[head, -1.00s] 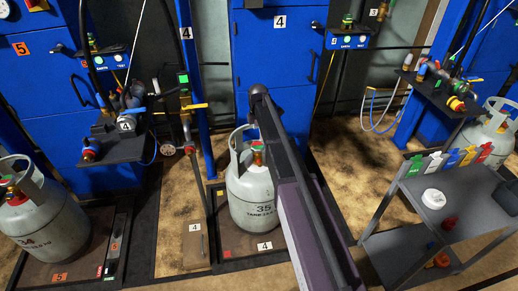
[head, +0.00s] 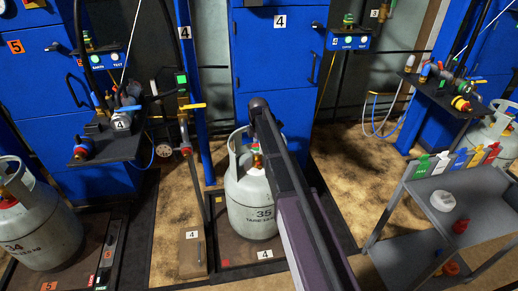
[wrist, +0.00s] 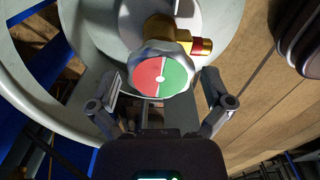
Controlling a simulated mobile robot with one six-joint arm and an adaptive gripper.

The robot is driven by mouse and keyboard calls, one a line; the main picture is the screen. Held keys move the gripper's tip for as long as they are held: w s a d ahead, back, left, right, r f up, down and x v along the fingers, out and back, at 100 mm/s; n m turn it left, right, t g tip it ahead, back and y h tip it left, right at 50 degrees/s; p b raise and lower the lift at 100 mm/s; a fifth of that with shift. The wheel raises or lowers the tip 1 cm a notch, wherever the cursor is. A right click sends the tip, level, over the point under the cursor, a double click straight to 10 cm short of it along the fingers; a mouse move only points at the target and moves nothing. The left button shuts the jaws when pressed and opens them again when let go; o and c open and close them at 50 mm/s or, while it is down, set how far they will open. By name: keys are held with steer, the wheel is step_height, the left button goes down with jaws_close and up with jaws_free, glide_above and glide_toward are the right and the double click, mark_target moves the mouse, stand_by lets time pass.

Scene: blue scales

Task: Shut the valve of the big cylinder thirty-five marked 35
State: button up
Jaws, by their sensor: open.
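The big grey cylinder 35 (head: 250,205) stands upright on the platform of bay 4, with its number facing the head camera. Its valve (head: 257,163) shows inside the collar, partly hidden by my arm. In the wrist view the valve's round knob (wrist: 161,77) faces me, with a half red, half green disc and a white centre. A brass outlet with a red end sits beside it. My gripper (wrist: 163,90) is open, its two fingers to the left and right of the knob's lower part, apart from it as far as I can tell. The head view does not clearly show the fingers.
The pale collar (wrist: 40,95) curves around the valve on the left. A post with a yellow-handled valve (head: 190,105) stands left of the cylinder. Another cylinder, 34 (head: 40,235), stands at far left. A grey trolley (head: 415,205) with coloured tags is at right.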

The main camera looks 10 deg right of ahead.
steer(key=c, duration=0.8)
steer(key=shift+d, duration=0.2)
steer(key=shift+a, duration=0.1)
